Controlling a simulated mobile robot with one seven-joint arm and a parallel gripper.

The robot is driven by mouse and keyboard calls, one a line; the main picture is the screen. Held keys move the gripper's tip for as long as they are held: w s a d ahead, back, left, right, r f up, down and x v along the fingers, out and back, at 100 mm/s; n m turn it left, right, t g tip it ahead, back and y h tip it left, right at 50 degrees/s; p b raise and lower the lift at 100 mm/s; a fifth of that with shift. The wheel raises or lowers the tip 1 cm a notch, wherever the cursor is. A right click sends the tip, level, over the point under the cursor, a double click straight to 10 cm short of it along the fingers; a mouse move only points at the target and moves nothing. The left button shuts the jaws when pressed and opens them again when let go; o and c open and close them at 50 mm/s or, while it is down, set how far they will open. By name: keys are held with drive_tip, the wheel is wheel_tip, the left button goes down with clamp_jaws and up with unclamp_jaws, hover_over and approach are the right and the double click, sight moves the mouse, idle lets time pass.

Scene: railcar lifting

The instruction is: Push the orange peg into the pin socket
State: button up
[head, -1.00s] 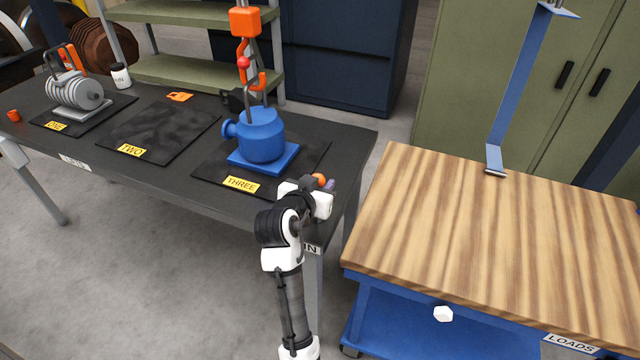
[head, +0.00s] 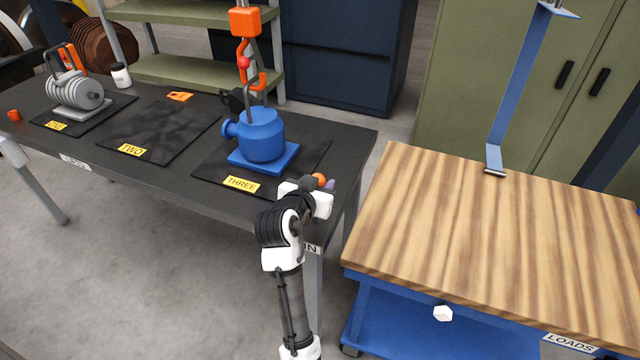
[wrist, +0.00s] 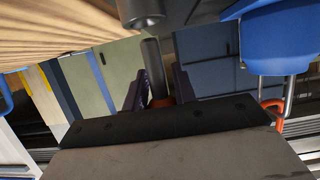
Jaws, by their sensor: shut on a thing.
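My gripper (head: 324,187) is at the right front corner of the dark table, near the partly hidden label ending in "IN". Its dark purple fingers (wrist: 158,90) are shut on the orange peg (head: 319,178). In the wrist view the peg's orange part (wrist: 160,102) shows between the fingers, with a grey shaft (wrist: 152,65) beyond it. The shaft points to a dark grey cylinder (wrist: 140,12), which looks like the pin socket. The shaft's end lies close to the cylinder; I cannot tell whether it is inside. My wrist hides the socket in the head view.
A blue pot-shaped load (head: 261,135) stands on the mat marked THREE, beside my gripper, with an orange hook (head: 247,55) above it. A wood-topped cart (head: 500,240) stands to the right, across a narrow gap. Mat TWO (head: 160,130) holds no load.

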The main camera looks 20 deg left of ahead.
drive_tip(key=shift+f+b, duration=1.6)
drive_tip(key=shift+f, duration=0.7)
drive_tip(key=o, duration=1.1)
drive_tip(key=b+v, duration=0.1)
drive_tip(key=v, duration=1.3)
drive_tip(key=shift+b, duration=0.35)
drive_tip(key=shift+w, duration=0.1)
